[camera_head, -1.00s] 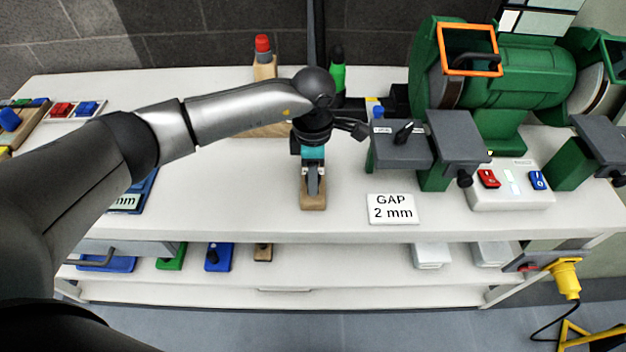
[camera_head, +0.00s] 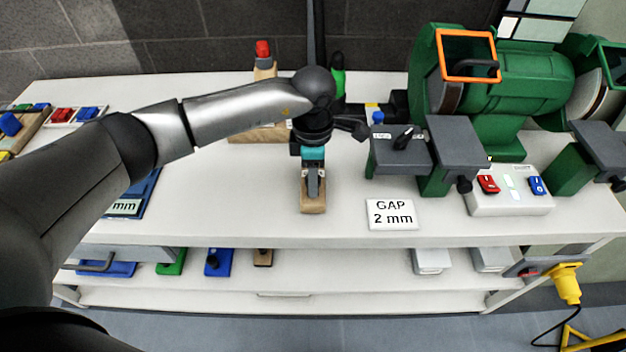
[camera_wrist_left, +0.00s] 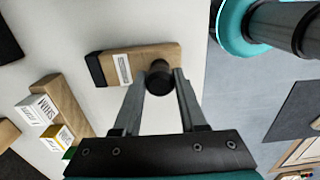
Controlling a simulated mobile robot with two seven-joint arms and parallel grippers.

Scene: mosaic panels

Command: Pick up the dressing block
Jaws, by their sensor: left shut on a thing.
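The dressing block (camera_head: 313,204) is a pale wooden block near the middle front of the bench. In the left wrist view the block (camera_wrist_left: 150,56) shows a white label, a dark end and a round black knob (camera_wrist_left: 158,82). My left gripper (camera_head: 313,185) points down over the block. Its two fingers (camera_wrist_left: 160,77) stand on either side of the knob and are shut on it. I cannot tell whether the block's underside touches the bench. The gripper hides part of the block in the head view. My right gripper is not in view.
A white card reading "GAP 2 mm" (camera_head: 391,214) lies to the right of the block. A green bench grinder (camera_head: 510,80) with grey rests (camera_head: 455,142) stands on the right, with a switch box (camera_head: 508,203) before it. The bench (camera_head: 240,200) is clear left of the block.

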